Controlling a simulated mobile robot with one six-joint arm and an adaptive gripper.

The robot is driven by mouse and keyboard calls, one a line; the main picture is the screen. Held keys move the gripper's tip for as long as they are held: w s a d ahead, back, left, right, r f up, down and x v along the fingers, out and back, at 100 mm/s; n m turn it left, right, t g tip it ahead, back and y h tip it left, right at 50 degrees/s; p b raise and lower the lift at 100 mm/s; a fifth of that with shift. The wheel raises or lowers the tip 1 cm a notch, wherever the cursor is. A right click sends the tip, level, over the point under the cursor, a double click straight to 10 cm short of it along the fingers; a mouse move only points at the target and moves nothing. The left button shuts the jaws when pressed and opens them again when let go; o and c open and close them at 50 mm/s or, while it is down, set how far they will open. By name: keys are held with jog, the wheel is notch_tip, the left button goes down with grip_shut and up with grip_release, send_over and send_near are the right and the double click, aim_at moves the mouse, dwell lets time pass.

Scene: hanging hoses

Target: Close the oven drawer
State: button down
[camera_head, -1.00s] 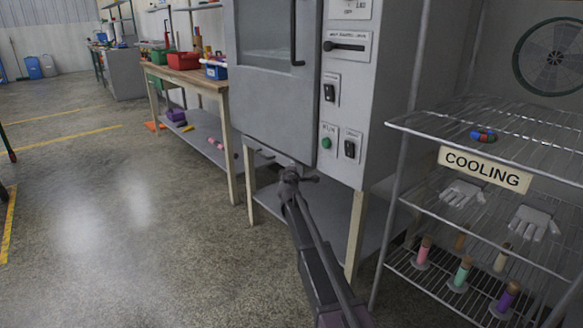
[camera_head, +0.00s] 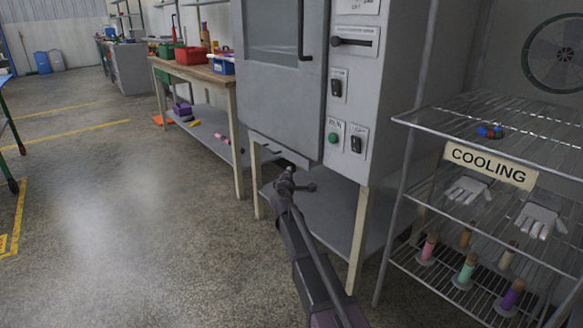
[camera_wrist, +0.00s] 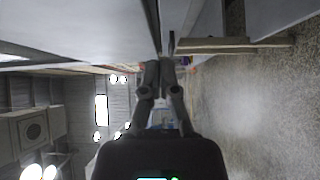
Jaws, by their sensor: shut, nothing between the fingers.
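The oven (camera_head: 352,95) is a tall grey cabinet on wooden legs. Its front panel (camera_head: 275,105), with a window and a dark vertical handle (camera_head: 303,30), is the oven drawer's front as far as I can tell. A dark strip shows under its lower edge; how far it stands open is unclear. My gripper (camera_head: 287,172) is shut and empty, just below that lower edge in the head view. In the wrist view, my gripper (camera_wrist: 160,64) points along a large grey surface (camera_wrist: 80,25) with a dark vertical gap near the fingertips. I cannot tell whether they touch it.
A wire rack (camera_head: 415,121) with a COOLING sign (camera_head: 490,166), gloves and colored spools stands close on the right. A wooden workbench (camera_head: 190,72) with bins stands behind on the left. A shelf (camera_head: 318,205) lies under the oven.

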jog(key=shift+s+a, duration=0.15)
jog(key=shift+s, duration=0.7)
jog(key=shift+s+a, duration=0.15)
jog(key=shift+s, duration=0.65)
